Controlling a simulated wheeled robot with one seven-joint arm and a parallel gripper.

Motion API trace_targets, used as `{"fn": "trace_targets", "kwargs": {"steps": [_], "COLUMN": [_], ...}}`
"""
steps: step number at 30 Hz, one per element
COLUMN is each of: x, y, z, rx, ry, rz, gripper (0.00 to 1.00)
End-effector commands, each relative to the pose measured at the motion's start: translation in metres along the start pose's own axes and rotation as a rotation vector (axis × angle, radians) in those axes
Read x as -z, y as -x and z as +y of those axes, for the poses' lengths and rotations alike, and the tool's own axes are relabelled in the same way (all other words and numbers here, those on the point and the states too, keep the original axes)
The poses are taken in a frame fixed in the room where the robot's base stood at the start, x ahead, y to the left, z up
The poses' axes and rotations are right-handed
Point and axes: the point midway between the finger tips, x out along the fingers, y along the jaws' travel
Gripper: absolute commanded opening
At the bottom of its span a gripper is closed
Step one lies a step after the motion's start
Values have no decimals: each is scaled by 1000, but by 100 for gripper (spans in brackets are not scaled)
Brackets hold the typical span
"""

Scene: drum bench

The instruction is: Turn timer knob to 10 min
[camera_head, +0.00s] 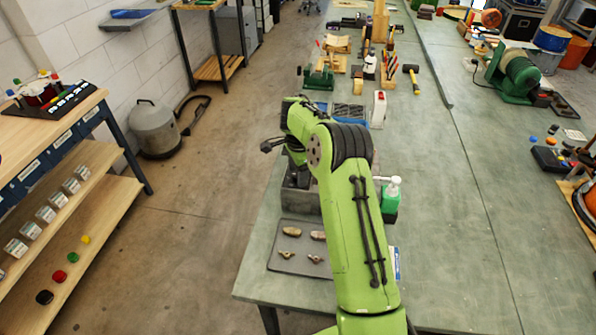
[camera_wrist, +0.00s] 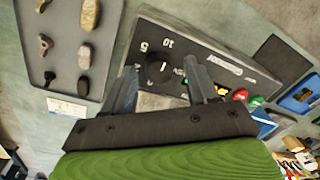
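The timer panel (camera_wrist: 215,60) is a dark box with white markings, seen in the wrist view beyond my fingers. Its round black timer knob (camera_wrist: 156,68) sits near the panel's left end, with the numbers 5 and 10 printed beside it. A short white mark shows on the knob; which number it points to is unclear. My gripper (camera_wrist: 163,82) is open, one finger on either side of the knob in the picture. No contact with the knob is visible. In the head view my arm hides most of this spot.
A dark tray (camera_head: 279,262) with stones and small metal parts lies at the bench's near end. Red (camera_wrist: 240,94) and green (camera_wrist: 256,101) round pieces show near the panel.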

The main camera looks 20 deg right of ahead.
Motion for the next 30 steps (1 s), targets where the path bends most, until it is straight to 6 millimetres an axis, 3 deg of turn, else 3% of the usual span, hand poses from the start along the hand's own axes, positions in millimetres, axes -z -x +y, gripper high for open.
{"fn": "trace_targets", "kwargs": {"steps": [8,21,25,30], "x": [0,0,0,0], "y": [8,126,149,158], "z": [0,-1,-1,0], "rx": [-1,2,1,-2], "ry": [0,1,1,1], "rz": [0,2,0,-1], "gripper": [58,58,58,58]}}
